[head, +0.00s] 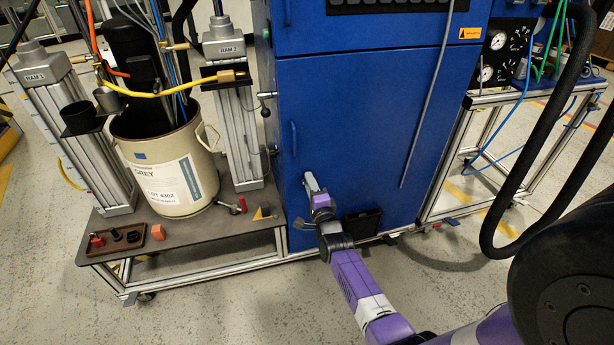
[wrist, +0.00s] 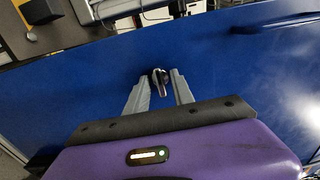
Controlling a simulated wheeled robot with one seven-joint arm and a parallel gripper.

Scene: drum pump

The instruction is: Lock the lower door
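The lower door (head: 365,125) is a blue panel on the cabinet and looks closed. Its blue pull handle (head: 293,138) is at the door's left side and shows at the upper right of the wrist view (wrist: 275,22). A small dark and metallic lock knob (wrist: 159,80) sits on the door, near an edge. My gripper (head: 309,180) is at the door's left side, below the handle. In the wrist view my gripper (wrist: 161,74) has its fingers apart, one on each side of the knob. I cannot tell if they touch it. The head view hides the knob behind my gripper.
Left of the cabinet, a bench (head: 240,217) carries a cream drum (head: 165,165), ram columns and a brown tray (head: 118,240) of small parts. A black bin (head: 361,223) is low on the door. A black hose (head: 530,185) hangs at the right.

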